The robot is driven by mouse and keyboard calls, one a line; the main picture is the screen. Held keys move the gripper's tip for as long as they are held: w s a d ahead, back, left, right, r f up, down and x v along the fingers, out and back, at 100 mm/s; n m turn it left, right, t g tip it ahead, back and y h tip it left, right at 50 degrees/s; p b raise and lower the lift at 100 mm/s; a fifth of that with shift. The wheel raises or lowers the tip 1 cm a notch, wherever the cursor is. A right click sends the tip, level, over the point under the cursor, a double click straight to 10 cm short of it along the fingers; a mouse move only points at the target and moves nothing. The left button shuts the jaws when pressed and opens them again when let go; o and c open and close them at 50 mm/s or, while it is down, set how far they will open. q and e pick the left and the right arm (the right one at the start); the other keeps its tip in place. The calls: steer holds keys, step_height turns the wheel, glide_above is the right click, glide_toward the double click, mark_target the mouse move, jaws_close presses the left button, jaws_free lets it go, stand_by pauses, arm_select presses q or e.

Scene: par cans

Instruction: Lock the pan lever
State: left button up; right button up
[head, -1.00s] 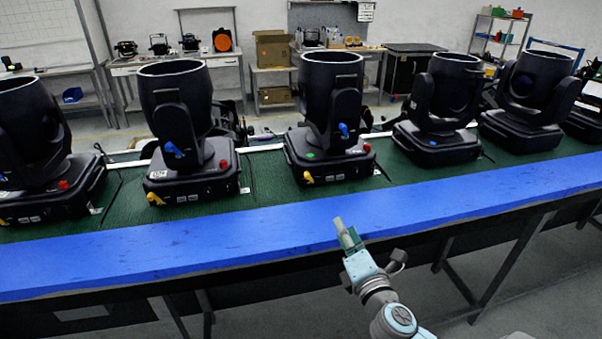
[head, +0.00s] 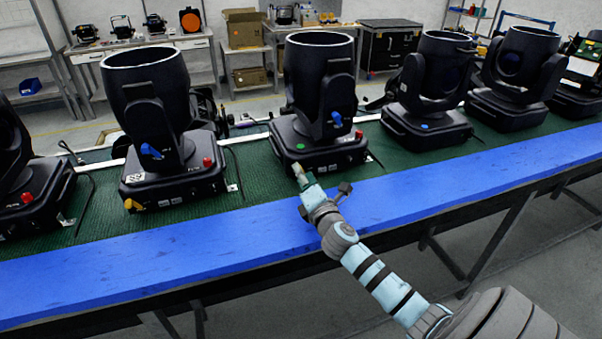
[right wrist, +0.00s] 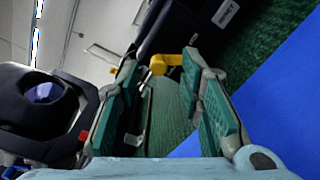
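A black par can (head: 318,95) stands on the belt, with a green dot and a red knob (head: 359,134) on its base and a blue lever (head: 337,118) on its yoke. My right gripper (head: 299,172) is at the front left corner of this base and covers the yellow lever in the head view. In the right wrist view the yellow lever (right wrist: 165,62) sticks out from the base, at the tips of my open right gripper (right wrist: 162,68) and between its two green-padded fingers. I cannot tell whether either finger touches it. My left gripper is not in view.
Similar par cans stand either side on the green belt (head: 250,180); the left neighbour (head: 150,90) shows its own yellow lever (head: 133,205). A blue rail (head: 200,240) runs along the front, under my right arm. Cables lie between the bases.

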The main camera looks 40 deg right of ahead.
mark_target(309, 163)
steer(key=shift+w+d, duration=0.25)
steer(key=shift+w, duration=0.35)
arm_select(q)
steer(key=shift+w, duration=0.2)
arm_select(e)
steer(key=shift+r, duration=0.1)
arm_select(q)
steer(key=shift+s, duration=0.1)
arm_select(e)
steer(key=shift+s, duration=0.15)
steer(key=shift+c, duration=0.4)
jaws_close()
